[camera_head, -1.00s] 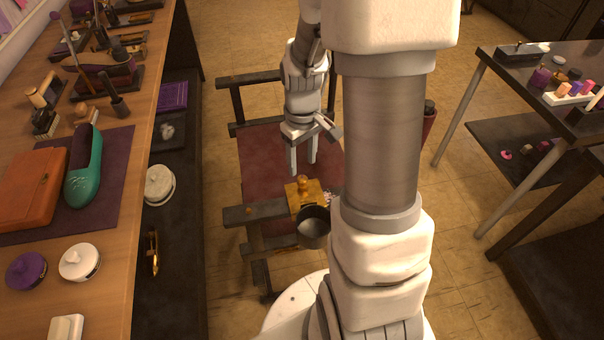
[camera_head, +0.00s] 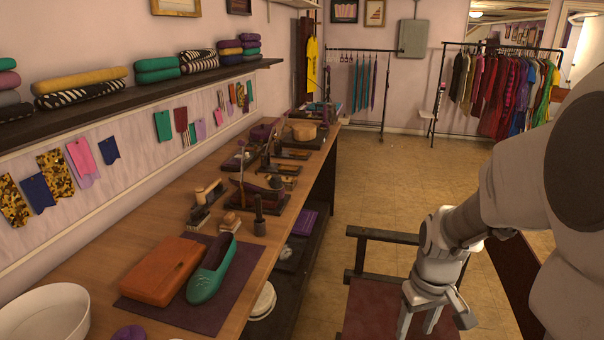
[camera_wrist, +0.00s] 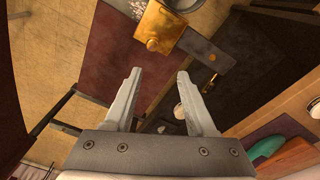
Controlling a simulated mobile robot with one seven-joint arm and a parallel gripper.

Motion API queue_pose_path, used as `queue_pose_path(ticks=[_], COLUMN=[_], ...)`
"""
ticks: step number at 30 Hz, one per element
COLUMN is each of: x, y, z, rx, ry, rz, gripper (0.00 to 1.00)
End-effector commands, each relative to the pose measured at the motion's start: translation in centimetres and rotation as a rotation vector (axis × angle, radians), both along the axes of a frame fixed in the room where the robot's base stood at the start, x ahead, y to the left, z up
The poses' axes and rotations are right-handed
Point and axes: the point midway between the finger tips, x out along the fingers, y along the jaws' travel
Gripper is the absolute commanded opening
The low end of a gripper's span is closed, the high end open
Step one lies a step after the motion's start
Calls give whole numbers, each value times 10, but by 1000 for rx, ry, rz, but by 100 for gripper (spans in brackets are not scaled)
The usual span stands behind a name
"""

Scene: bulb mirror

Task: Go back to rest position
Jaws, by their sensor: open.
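My gripper (camera_head: 428,322) is at the lower right in the head view, above the dark red seat of a chair (camera_head: 372,308). Its fingers are apart and nothing is between them. In the wrist view my gripper (camera_wrist: 158,95) points down with both fingers spread. A yellow box with a round knob (camera_wrist: 158,28) lies beyond the fingertips near the chair's edge, apart from them. A grey metal pot (camera_wrist: 185,4) is partly cut off at the top of the wrist view.
A long wooden workbench (camera_head: 130,268) runs along the left, with an orange case (camera_head: 162,270) and a green shoe (camera_head: 213,268) on a purple mat. A dark lower shelf (camera_head: 290,268) sits under it. Clothes racks (camera_head: 510,90) stand at the back. Tiled floor (camera_head: 400,185) between is clear.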

Motion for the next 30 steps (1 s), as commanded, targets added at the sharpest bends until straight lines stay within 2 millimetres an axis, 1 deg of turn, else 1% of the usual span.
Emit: queue_pose_path(ticks=[1,6,11,15,21,25,30], x=[-3,-19,-40,-61,-93,-108,-117], y=[7,28,46,61,77,84,87], z=[19,64,101,128,156,165,170], rx=[-6,-11,-5,7,36,54,66], ry=[-33,-116,-195,-264,-353,-392,-413], rz=[-5,-38,-67,-91,-124,-141,-152], gripper=[56,56,56,56,56,56,56])
